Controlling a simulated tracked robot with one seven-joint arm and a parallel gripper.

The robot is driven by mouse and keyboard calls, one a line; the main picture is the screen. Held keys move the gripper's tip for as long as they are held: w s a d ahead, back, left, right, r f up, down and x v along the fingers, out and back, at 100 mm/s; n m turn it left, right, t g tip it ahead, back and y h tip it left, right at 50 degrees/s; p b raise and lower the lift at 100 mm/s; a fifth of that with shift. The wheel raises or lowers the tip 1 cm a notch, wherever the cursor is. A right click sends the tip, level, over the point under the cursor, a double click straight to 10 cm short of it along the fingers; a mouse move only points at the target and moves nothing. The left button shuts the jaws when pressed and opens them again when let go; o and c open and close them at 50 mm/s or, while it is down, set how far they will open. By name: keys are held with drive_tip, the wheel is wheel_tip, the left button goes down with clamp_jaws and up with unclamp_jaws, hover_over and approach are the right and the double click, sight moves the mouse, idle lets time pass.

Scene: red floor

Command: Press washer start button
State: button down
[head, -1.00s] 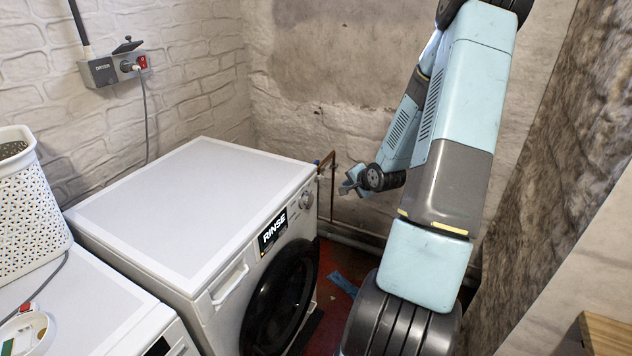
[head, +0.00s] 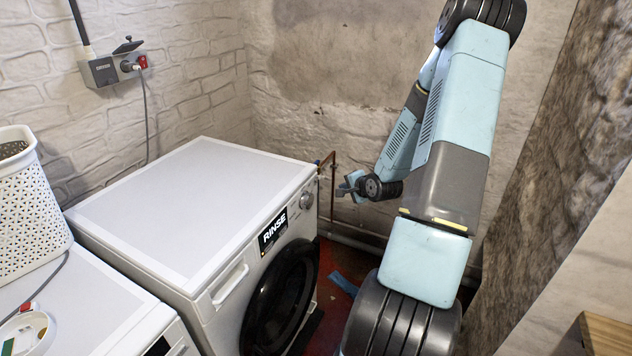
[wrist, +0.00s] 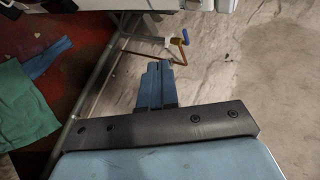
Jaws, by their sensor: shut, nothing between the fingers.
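The washer (head: 190,215) is white and stands in the middle of the head view. Its front faces right, with a dark round door (head: 282,300), a display reading RINSE (head: 272,230) and a round knob (head: 306,200). I cannot make out a separate start button. My gripper (head: 346,187) is shut and empty, to the right of the knob and apart from the washer front. In the wrist view my gripper (wrist: 158,68) shows as blue fingers held together, with a white edge at the top of the picture.
A second white machine (head: 90,300) stands at the left, with a white basket (head: 28,215) on it. Copper pipe (head: 331,180) runs by the back wall behind my gripper. Blue and green cloths (wrist: 20,105) lie on the red floor. A stone wall (head: 570,150) is at the right.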

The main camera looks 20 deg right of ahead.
drive_tip(key=w+a, duration=0.4)
drive_tip(key=w, duration=0.1)
idle(0.3)
drive_tip(key=shift+w+a, duration=0.15)
drive_tip(key=shift+w, duration=0.15)
idle(1.8)
drive_tip(key=shift+w+a, duration=0.1)
drive_tip(key=shift+w, duration=0.1)
drive_tip(key=shift+w+a+r, duration=0.1)
drive_tip(key=shift+w+a, duration=0.15)
idle(0.9)
idle(0.3)
drive_tip(key=shift+s+d, duration=0.5)
drive_tip(key=shift+s, duration=0.1)
drive_tip(key=shift+s+d, duration=0.8)
drive_tip(key=shift+s, duration=0.2)
drive_tip(key=shift+s+d, duration=0.75)
drive_tip(key=shift+s, duration=0.25)
